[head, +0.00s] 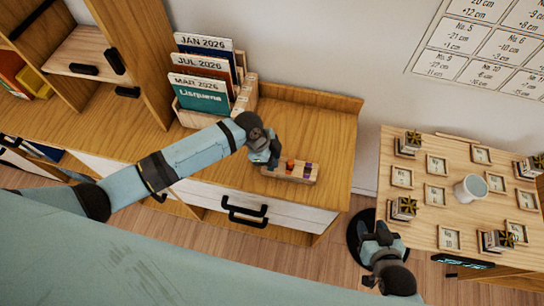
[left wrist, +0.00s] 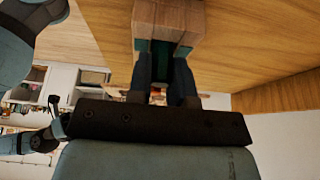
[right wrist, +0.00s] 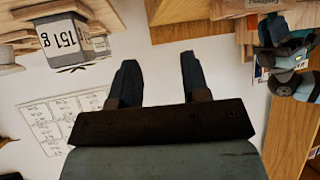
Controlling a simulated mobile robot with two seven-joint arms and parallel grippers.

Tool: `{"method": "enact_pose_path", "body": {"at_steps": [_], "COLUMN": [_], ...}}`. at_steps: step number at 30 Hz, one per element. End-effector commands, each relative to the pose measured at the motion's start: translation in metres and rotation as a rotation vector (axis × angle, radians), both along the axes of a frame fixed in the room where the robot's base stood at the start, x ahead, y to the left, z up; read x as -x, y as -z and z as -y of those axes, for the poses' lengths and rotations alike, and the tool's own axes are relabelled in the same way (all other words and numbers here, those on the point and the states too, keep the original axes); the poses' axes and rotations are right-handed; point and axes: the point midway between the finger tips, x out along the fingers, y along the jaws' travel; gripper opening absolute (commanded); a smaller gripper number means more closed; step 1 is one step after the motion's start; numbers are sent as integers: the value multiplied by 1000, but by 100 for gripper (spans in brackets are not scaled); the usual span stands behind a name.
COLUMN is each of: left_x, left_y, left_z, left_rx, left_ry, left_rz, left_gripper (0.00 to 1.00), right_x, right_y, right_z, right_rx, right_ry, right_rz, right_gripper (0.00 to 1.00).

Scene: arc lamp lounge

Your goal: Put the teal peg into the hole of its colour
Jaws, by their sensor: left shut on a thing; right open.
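A small wooden peg block (head: 302,178) lies on the wooden cabinet top, with an orange peg (head: 290,165) and a purple peg (head: 308,170) showing on it. My left gripper (head: 270,163) is at the block's left end, its fingers pointing down. In the left wrist view its fingers (left wrist: 166,85) are shut on the teal peg (left wrist: 160,62), right against the block's end (left wrist: 170,22). How deep the peg sits in a hole is hidden. My right gripper (head: 378,236) is open and empty, away from the block; its spread fingers show in the right wrist view (right wrist: 158,72).
Books (head: 200,92) stand in a wooden holder at the cabinet's back left. A table (head: 450,205) with a cup (head: 470,188), number tiles and small ornamented blocks stands at the right. The cabinet top right of the peg block is clear.

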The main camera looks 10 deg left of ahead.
Motion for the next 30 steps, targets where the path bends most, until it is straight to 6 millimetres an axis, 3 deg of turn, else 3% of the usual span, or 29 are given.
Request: {"method": "enact_pose_path", "body": {"at_steps": [3, 4, 6, 7, 19, 30], "left_x": [0, 0, 0, 0, -1, -1], "left_y": [4, 3, 3, 3, -8, -78], "left_z": [0, 0, 0, 0, -4, -33], "left_rx": [0, 0, 0, 0, 0, -1], "left_ry": [0, 0, 0, 0, -1, -1], "left_rz": [0, 0, 0, 0, 3, 3], "left_gripper": [0, 26, 43, 45, 45, 45], "right_x": [0, 0, 0, 0, 0, 0], "right_y": [2, 1, 1, 1, 0, 7], "right_z": [0, 0, 0, 0, 0, -1], "right_rx": [-1, -1, -1, -1, -1, -3], "right_ry": [1, 1, 1, 1, 1, -1], "right_rz": [0, 0, 0, 0, 2, -1], "right_gripper": [43, 43, 43, 43, 43, 43]}}
